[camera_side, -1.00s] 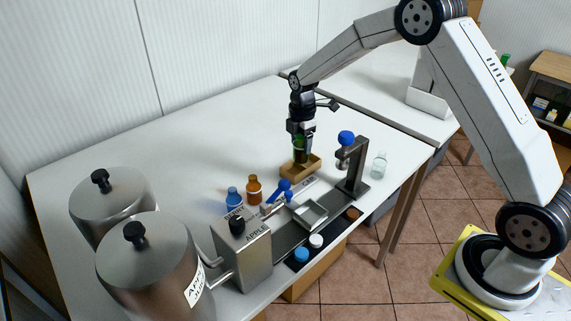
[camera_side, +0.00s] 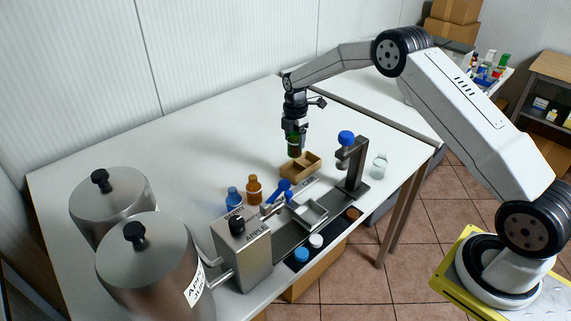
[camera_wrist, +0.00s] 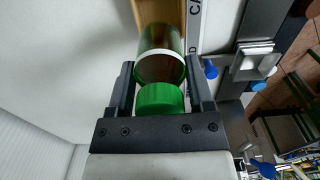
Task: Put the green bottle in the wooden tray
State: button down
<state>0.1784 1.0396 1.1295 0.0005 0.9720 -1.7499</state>
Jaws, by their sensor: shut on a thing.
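The green bottle (camera_side: 295,147) is upright in my gripper (camera_side: 295,134), which is shut on it. In the wrist view the bottle's green cap (camera_wrist: 160,98) and its clear green body (camera_wrist: 160,42) lie between the two fingers (camera_wrist: 161,85). The wooden tray (camera_side: 301,171) stands on the table, and a divider shows inside it. The bottle hangs over the tray's back left side, and its base looks clear of the tray floor. Part of the tray (camera_wrist: 176,12) shows beyond the bottle at the top of the wrist view.
A filling machine (camera_side: 243,255) with a rail stands in front of the tray. A post with a blue knob (camera_side: 346,138) rises to the tray's right. A brown bottle (camera_side: 254,190), a blue bottle (camera_side: 234,198) and a clear bottle (camera_side: 379,165) stand nearby. The table behind is clear.

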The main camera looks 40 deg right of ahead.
aim_at(294, 156)
jog(key=shift+f, duration=0.1)
jog(key=shift+f, duration=3.3)
jog(key=shift+f, duration=0.45)
grip_release()
jog(key=shift+r, duration=0.15)
jog(key=shift+r, duration=3.8)
jog(key=shift+s+r, duration=0.1)
jog(key=shift+r, duration=0.05)
